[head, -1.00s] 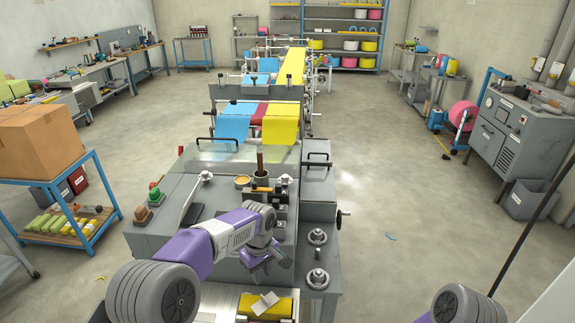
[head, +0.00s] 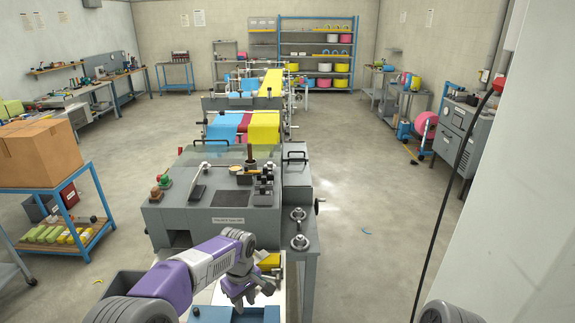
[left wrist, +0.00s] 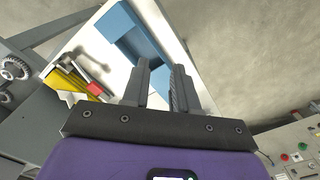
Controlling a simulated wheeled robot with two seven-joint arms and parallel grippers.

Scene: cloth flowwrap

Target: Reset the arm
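My left arm reaches in from the lower left in the head view. Its gripper (head: 243,296) hangs over a white work surface (head: 203,297) at the machine's near end. In the left wrist view its two fingers (left wrist: 162,70) are apart with nothing held between them. A blue tray-like piece (left wrist: 128,30) lies on the white surface beyond the fingertips. My right gripper is out of view; only a grey part of my right arm shows at the bottom right.
The grey machine (head: 222,220) stands directly ahead, with blue, red and yellow webs behind. A cardboard box (head: 38,153) sits on a blue-framed cart at left. A pale panel and dark cable (head: 437,210) stand close at right. Floor between machine and panel is mostly clear.

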